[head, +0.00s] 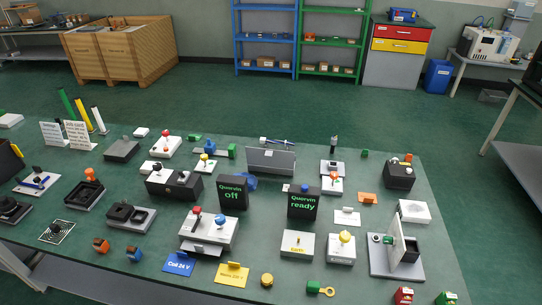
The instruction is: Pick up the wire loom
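I cannot make out for certain which item is the wire loom. A thin dark blue, strand-like item (280,142) with a pale end lies at the back middle of the green table (110,262), just behind a grey upright panel (271,160). It is the most wire-like thing I see, but it is too small to be sure. A rounded blue item (249,182) is partly hidden behind the dark display box marked "off" (233,193). Neither of my grippers is in view.
The table is crowded with small fixtures. A second display box reads "ready" (303,203). A grey fixture with an upright plate (399,248) stands at the right. Open floor (270,105) lies behind the table.

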